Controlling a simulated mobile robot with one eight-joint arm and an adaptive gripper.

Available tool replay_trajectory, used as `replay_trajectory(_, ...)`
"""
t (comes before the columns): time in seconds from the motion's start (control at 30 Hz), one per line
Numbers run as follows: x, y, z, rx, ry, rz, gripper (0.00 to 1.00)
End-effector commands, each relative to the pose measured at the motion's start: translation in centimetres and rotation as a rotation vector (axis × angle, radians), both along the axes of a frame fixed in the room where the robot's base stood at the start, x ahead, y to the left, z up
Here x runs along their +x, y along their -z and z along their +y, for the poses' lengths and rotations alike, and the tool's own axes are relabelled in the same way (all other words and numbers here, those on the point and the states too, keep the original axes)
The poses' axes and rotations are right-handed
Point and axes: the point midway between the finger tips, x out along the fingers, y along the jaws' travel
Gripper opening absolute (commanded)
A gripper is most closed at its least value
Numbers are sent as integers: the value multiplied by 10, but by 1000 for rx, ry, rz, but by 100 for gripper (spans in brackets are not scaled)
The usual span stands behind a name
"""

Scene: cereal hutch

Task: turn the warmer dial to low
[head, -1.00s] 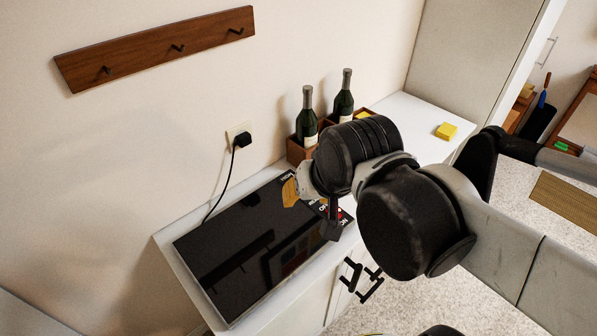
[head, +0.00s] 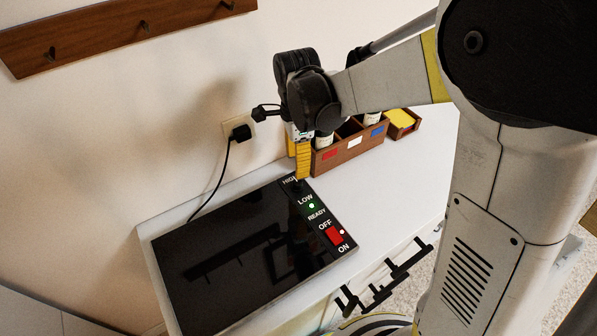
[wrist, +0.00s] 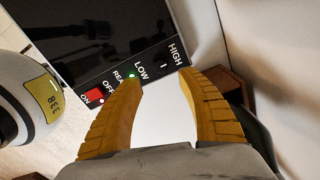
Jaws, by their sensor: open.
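The warmer (head: 225,255) is a flat black glass plate on the white counter, with a control strip along its right side. The small black dial (wrist: 163,65) sits between the HIGH and LOW labels in the wrist view. It carries a short white mark; which label that mark points to I cannot tell. My gripper (wrist: 161,78) is open and empty, its two yellow fingers apart on either side of the dial in the picture. In the head view my gripper (head: 302,175) is pointed down over the HIGH end of the strip and partly hides the dial.
A green light (head: 311,206) glows by READY, and a red switch (head: 334,236) sits between OFF and ON. A wooden bottle box (head: 345,150) stands close behind my gripper. A black plug (head: 241,132) is in the wall. Counter to the right is clear.

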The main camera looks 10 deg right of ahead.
Motion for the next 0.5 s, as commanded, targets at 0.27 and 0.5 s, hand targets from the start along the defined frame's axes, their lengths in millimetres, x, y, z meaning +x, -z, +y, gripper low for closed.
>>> replay_trajectory(0.27,0,60,0,0,-1,-1,47)
replay_trajectory(0.5,0,83,0,0,-2,-2,47)
